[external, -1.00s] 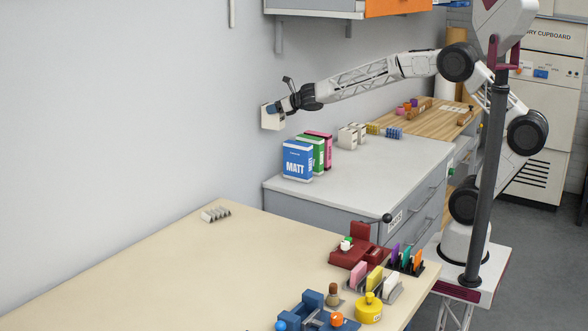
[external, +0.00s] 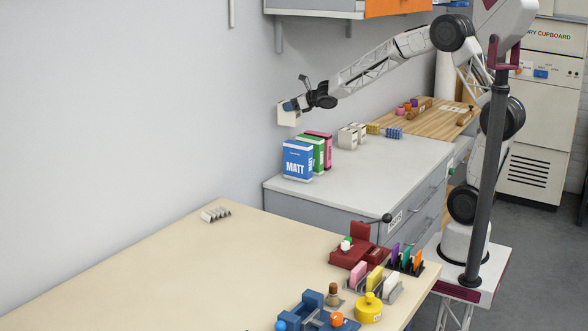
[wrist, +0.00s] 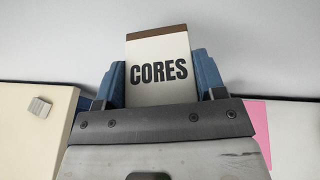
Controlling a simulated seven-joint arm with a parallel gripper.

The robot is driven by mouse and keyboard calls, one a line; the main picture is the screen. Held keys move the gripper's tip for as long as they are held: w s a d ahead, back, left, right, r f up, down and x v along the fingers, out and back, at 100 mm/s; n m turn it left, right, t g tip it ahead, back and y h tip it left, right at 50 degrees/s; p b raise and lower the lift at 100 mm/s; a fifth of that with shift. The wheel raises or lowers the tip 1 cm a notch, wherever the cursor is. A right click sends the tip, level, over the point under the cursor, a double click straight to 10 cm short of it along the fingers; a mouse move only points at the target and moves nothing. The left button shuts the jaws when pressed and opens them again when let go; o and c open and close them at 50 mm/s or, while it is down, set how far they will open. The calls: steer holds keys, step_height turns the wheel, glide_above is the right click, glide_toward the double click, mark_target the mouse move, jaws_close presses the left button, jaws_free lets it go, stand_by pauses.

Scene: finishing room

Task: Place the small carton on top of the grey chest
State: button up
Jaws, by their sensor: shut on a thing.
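The small carton (external: 288,115) is white, and in the wrist view it (wrist: 158,70) reads "CORES" and has a brown edge at its far end. My gripper (external: 293,105) is shut on the carton, with a blue finger on each side of it in the wrist view. It holds the carton in the air near the wall, above the blue MATT box and the far left part of the chest. The grey chest (external: 385,165) has a pale flat top and drawers on its right side.
A blue MATT box (external: 298,160), a green box (external: 317,142) and a pink box (external: 327,139) stand at the chest's left end. Two pale cartons (external: 351,136) and a blue item (external: 393,132) are farther back. The front right of the top is bare. A shelf unit (external: 320,8) hangs above.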

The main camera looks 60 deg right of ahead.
steer(key=s+d+f, duration=0.1)
steer(key=s+d, duration=0.3)
steer(key=d, duration=0.5)
steer(key=s+d+f, duration=0.1)
steer(key=s+d, duration=0.3)
steer(key=d, duration=0.6)
steer(key=s+d+f+h, duration=0.1)
steer(key=s+d+f, duration=0.4)
steer(key=f, duration=0.3)
steer(key=s+d+f+m+h, duration=0.1)
steer(key=s+d+f, duration=0.4)
steer(key=d+f, duration=0.2)
step_height(320, 180, down, 2)
steer(key=shift+f+m, duration=0.15)
steer(key=shift+m, duration=0.15)
steer(key=shift+w, duration=0.15)
steer(key=w+d+f, duration=0.1)
steer(key=w+d, duration=0.6)
steer(key=w, duration=0.6)
steer(key=shift+f, duration=0.2)
steer(key=shift+w, duration=0.15)
steer(key=shift+w+d+f, duration=0.1)
steer(key=shift+w+f, duration=0.05)
steer(key=shift+f, duration=0.75)
steer(key=shift+w+d+f, duration=0.1)
steer(key=shift+w+f, duration=0.05)
steer(key=shift+f, duration=0.75)
